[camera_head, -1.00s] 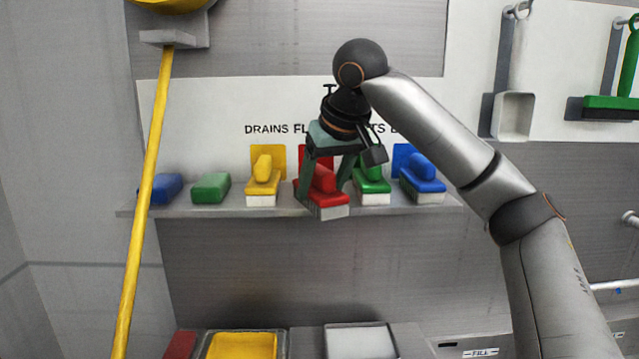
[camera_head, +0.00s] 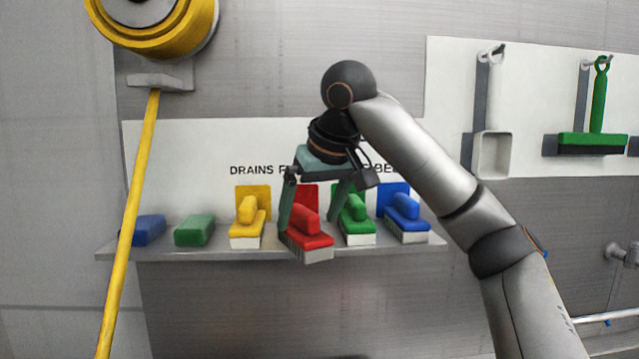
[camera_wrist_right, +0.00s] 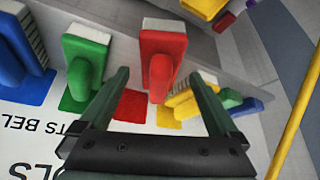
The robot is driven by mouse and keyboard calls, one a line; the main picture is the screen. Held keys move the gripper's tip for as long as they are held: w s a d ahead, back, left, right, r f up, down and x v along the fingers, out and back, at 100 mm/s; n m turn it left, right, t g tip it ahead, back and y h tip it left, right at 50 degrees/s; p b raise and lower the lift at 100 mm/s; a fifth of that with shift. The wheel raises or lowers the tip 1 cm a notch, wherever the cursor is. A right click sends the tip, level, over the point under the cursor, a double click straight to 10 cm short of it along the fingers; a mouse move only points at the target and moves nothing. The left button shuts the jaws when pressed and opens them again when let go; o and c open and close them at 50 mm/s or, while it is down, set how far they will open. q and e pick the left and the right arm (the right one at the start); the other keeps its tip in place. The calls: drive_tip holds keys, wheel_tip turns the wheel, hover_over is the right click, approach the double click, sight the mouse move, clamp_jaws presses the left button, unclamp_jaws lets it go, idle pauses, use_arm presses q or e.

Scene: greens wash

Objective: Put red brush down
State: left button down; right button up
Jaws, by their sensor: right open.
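The red brush (camera_head: 308,240) rests on the wall shelf in front of a red backing square (camera_head: 306,195). Its white bristle end reaches over the shelf's front edge, and it sits a little askew. In the right wrist view the red brush (camera_wrist_right: 163,45) shows between the fingers, with a gap on each side of its handle. My right gripper (camera_head: 310,220) is open, with its fingers apart at the back part of the brush; it also shows in the right wrist view (camera_wrist_right: 160,78). My left gripper is not in view.
On the shelf (camera_head: 180,254), a yellow brush (camera_head: 246,225) stands left of the red one, with a green brush (camera_head: 355,222) and a blue brush (camera_head: 404,218) close on its right. A yellow pole (camera_head: 132,210) crosses the left side.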

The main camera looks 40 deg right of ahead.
drive_tip(key=v, duration=0.9)
drive_tip(key=shift+f, duration=0.1)
idle(0.3)
